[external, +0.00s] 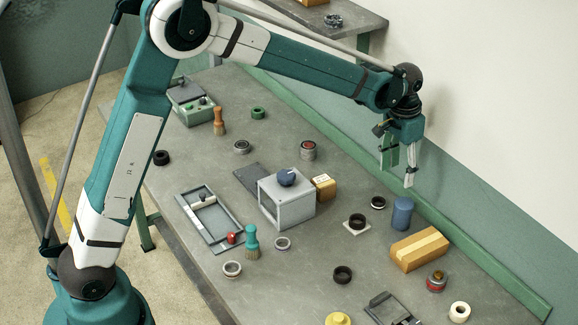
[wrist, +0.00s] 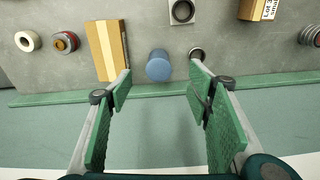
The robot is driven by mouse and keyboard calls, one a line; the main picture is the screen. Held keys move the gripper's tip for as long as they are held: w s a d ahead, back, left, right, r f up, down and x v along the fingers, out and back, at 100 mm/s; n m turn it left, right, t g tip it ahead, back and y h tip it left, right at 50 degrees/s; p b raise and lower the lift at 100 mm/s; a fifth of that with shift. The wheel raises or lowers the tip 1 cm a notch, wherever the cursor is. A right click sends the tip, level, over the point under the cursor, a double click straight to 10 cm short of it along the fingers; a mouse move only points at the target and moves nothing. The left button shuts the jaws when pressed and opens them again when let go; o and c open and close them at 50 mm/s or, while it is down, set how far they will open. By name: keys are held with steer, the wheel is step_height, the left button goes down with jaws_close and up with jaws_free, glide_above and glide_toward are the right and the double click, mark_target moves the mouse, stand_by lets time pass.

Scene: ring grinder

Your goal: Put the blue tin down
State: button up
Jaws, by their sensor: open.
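The blue tin (external: 402,212) stands upright on the grey bench, near the green rail at the back right. In the wrist view the blue tin (wrist: 159,66) lies beyond the fingertips, between the lines of the two fingers and apart from both. My gripper (external: 399,168) is open and empty, raised above the bench and the rail. In the wrist view my gripper (wrist: 158,90) shows both green-padded fingers spread wide with nothing between the pads.
A taped cardboard box (external: 420,249) lies just in front of the tin. A black ring (external: 378,202) and a ring on a white square (external: 357,222) are to its left. The green rail (external: 470,255) runs along the bench edge. A grey grinder box (external: 286,200) stands mid-bench.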

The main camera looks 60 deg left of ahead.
steer(key=s+a+r+t, duration=0.1)
steer(key=s+r+t, duration=0.1)
steer(key=s+r, duration=0.8)
steer(key=s+a+r+t, duration=0.15)
steer(key=s+r, duration=0.35)
steer(key=s, duration=0.8)
steer(key=s+a+f+t, duration=0.1)
steer(key=s, duration=1.1)
steer(key=s+a+f+n+t, duration=0.1)
steer(key=s+f+t, duration=0.1)
steer(key=s, duration=1)
steer(key=shift+s+f, duration=0.15)
